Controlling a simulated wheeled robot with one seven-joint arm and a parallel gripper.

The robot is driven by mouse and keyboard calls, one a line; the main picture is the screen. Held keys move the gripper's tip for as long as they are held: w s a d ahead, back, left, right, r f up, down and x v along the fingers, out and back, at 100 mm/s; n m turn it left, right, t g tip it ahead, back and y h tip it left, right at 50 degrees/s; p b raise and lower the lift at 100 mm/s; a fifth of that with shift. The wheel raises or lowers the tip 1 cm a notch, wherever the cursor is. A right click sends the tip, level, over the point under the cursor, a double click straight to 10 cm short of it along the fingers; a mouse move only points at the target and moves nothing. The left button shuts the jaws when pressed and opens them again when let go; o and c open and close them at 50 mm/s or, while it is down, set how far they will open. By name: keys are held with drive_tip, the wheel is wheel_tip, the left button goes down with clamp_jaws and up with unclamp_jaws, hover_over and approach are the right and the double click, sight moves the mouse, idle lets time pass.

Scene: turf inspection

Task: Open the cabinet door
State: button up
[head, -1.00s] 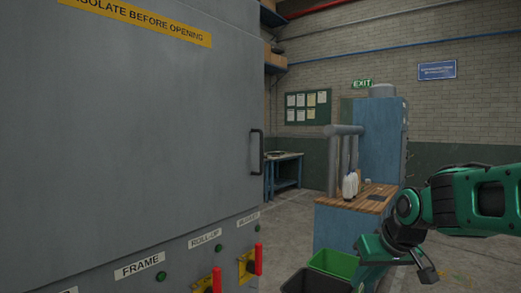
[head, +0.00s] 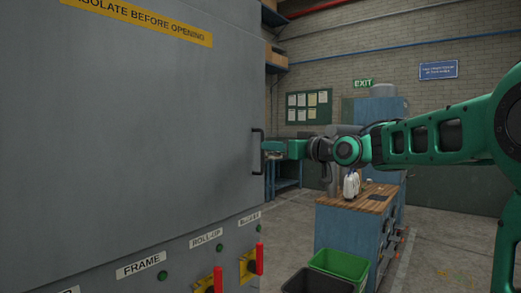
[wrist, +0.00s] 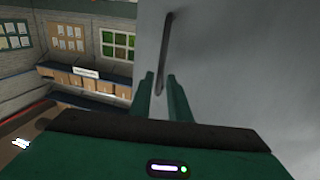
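The grey cabinet door (head: 130,130) is shut and fills the left of the head view. Its dark vertical bar handle (head: 257,165) is near the door's right edge. My gripper (head: 266,147) is level with the upper part of the handle, pointing at it from the right. In the wrist view, the handle (wrist: 165,45) runs down towards the gap between the two green fingers (wrist: 160,82). The fingers are apart, with the lower end of the handle seen between them. I cannot tell whether they touch it.
Below the door is a labelled panel with red-handled switches (head: 259,258). A wooden-topped blue bench (head: 345,230) with white bottles (head: 351,184) stands behind my arm. Green (head: 338,265) and black (head: 303,282) bins stand on the floor before it.

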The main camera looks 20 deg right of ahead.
drive_tip(key=shift+x, duration=2.7)
drive_tip(key=shift+c, duration=0.4)
clamp_jaws()
